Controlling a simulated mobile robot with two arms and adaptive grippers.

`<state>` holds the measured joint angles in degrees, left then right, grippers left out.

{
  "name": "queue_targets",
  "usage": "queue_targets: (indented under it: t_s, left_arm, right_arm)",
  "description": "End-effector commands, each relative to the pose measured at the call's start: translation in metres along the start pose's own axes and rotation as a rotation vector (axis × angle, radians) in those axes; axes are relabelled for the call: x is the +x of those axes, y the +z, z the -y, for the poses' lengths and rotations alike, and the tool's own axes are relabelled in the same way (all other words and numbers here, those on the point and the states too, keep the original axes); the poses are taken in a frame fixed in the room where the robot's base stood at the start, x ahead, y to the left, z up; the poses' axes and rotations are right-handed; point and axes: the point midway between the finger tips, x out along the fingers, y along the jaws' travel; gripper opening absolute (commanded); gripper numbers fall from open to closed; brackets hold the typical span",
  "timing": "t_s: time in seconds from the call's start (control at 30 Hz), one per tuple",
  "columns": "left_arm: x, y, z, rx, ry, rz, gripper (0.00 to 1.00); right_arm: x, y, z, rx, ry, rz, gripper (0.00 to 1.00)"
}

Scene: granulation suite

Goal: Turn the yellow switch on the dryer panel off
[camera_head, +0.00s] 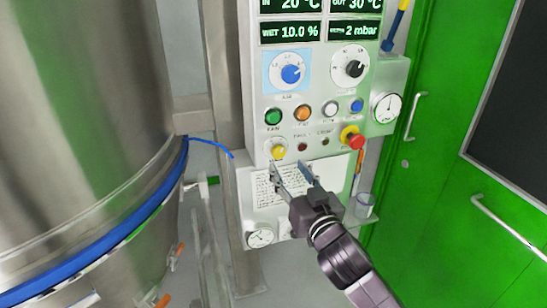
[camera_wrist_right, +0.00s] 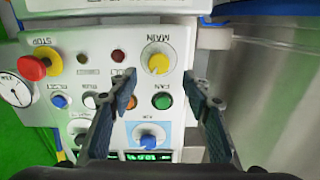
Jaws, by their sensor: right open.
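The yellow switch (camera_head: 278,152) is a round knob at the lower left of the white dryer panel (camera_head: 320,100) in the head view. In the right wrist view, which shows the panel upside down, the yellow switch (camera_wrist_right: 158,63) lies beside the label MAIN. It bears a pale pointer mark. My right gripper (camera_head: 289,166) is just below and to the right of the switch in the head view, its fingers apart and empty. In the right wrist view the fingertips of my right gripper (camera_wrist_right: 160,78) are on either side of the switch's column, with no visible contact. My left gripper is not in view.
A green button (camera_head: 273,117), a blue dial (camera_head: 291,73) and a red stop button (camera_head: 351,137) on a yellow base are on the same panel. A steel vessel (camera_head: 90,110) stands left and a green door (camera_head: 450,130) right. A gauge (camera_head: 386,107) sticks out beside the panel.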

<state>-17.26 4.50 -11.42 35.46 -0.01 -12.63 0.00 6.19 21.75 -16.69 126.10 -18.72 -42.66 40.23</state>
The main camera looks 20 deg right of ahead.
Motion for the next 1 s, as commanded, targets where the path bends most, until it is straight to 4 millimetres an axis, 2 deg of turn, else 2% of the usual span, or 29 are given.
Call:
queue_targets:
  t_s: [0.3, 0.5, 0.9, 1.0]
  left_arm:
    - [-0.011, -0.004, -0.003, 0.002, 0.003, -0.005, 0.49]
    - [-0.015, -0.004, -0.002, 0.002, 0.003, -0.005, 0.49]
    - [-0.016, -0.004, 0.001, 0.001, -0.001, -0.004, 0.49]
    - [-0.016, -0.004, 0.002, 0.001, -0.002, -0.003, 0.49]
  right_arm:
    - [0.045, -0.001, 0.000, -0.003, 0.001, 0.002, 0.45]
    - [0.066, 0.000, 0.000, -0.003, 0.001, 0.002, 0.45]
    - [0.074, 0.002, 0.000, -0.002, 0.000, 0.003, 0.45]
    - [0.073, 0.002, 0.000, -0.002, 0.000, 0.003, 0.36]
